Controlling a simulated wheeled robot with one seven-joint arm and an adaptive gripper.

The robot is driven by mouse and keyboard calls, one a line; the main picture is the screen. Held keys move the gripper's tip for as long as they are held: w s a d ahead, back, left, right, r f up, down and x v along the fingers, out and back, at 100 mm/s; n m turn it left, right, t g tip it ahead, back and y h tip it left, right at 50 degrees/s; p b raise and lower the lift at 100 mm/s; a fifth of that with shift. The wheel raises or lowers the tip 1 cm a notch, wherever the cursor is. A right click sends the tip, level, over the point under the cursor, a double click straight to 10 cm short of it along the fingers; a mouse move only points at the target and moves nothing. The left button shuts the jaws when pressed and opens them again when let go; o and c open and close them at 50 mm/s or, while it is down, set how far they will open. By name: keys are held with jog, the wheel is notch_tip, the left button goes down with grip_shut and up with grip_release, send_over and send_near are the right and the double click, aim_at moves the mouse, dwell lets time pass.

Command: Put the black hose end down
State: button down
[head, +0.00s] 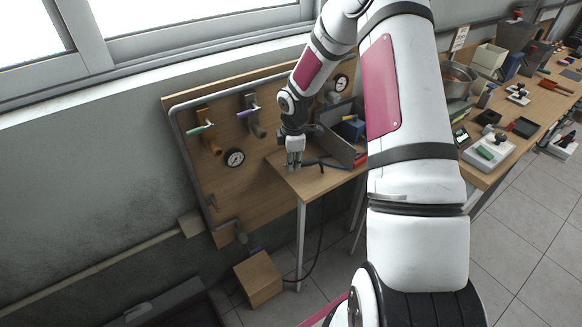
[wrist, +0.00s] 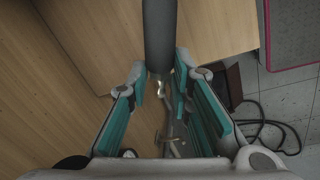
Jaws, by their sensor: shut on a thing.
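My gripper (head: 294,165) hangs over the left corner of the small wooden table (head: 312,188) in the head view. In the wrist view my gripper (wrist: 161,72) has its teal-padded fingers closed around a dark, round hose end (wrist: 161,35), which runs up out of the picture. A small pale, metallic tip shows just below it, between the fingers. In the head view the held end is too small to make out. A black hose (head: 320,240) hangs below the table, and dark coils (wrist: 270,130) lie on the floor in the wrist view.
A wooden panel (head: 225,185) behind carries a green-handled valve (head: 203,131), a purple-handled valve (head: 248,113) and a gauge (head: 235,158). A grey bin (head: 338,146) and blue and red tools stand right of my gripper. A wooden box (head: 258,278) sits on the floor.

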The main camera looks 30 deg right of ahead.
aim_at(291, 174)
jog(key=shift+w, duration=0.6)
jog(key=shift+s+f, duration=0.1)
jog(key=shift+f, duration=1.7)
jog(key=shift+f, duration=0.15)
jog(key=c, duration=1.4)
grip_release()
jog(key=shift+c, duration=0.2)
